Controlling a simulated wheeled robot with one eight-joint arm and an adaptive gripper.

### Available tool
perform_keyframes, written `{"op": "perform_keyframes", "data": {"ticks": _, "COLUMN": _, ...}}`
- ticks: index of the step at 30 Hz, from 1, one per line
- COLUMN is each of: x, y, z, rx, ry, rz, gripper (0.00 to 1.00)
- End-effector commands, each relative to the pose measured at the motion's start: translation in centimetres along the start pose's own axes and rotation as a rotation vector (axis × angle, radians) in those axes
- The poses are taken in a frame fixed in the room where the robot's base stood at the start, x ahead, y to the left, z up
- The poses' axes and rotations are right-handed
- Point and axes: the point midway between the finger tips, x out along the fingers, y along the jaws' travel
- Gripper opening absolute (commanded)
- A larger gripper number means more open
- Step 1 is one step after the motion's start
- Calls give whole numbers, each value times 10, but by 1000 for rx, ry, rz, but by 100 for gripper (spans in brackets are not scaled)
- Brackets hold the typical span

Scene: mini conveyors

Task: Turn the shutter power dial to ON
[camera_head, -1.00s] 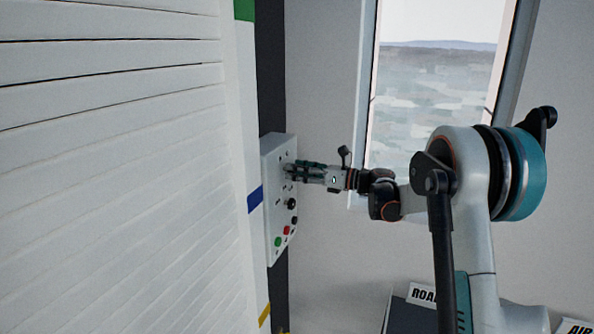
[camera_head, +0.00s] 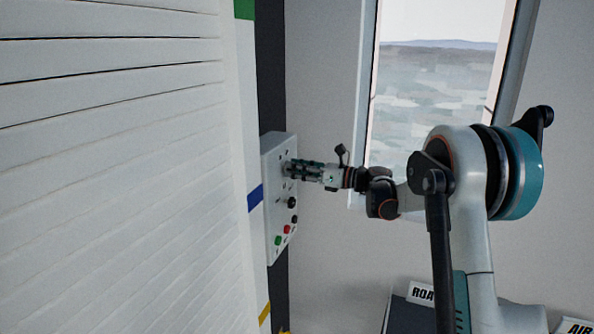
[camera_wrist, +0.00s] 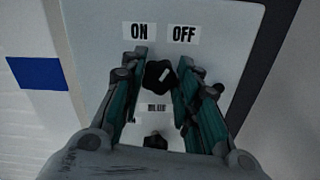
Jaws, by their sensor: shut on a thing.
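The shutter power dial (camera_wrist: 158,75) is a black knob in the wrist view, below the ON label (camera_wrist: 139,31) on the left and the OFF label (camera_wrist: 184,33) on the right. A short white mark on it slants toward the upper right, on the OFF side. My gripper (camera_wrist: 163,65) is shut on the dial, one teal finger on each side. In the head view my gripper (camera_head: 288,168) reaches the upper part of the white control panel (camera_head: 272,190), and its fingers hide the dial there.
Below on the panel are a larger black knob (camera_head: 292,203), a red button (camera_head: 287,229) and a green button (camera_head: 278,241). A white slatted shutter (camera_head: 110,180) fills the left side. A window (camera_head: 435,80) is behind my arm.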

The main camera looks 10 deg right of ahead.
Motion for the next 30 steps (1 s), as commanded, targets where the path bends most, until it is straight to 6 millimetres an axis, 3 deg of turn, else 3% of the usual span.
{"op": "perform_keyframes", "data": {"ticks": 8, "x": 0, "y": 0, "z": -2, "rx": -163, "ry": -1, "rz": -1, "gripper": 5}}
{"op": "perform_keyframes", "data": {"ticks": 30, "x": 0, "y": 2, "z": -2, "rx": -821, "ry": 0, "rz": -1, "gripper": 5}}
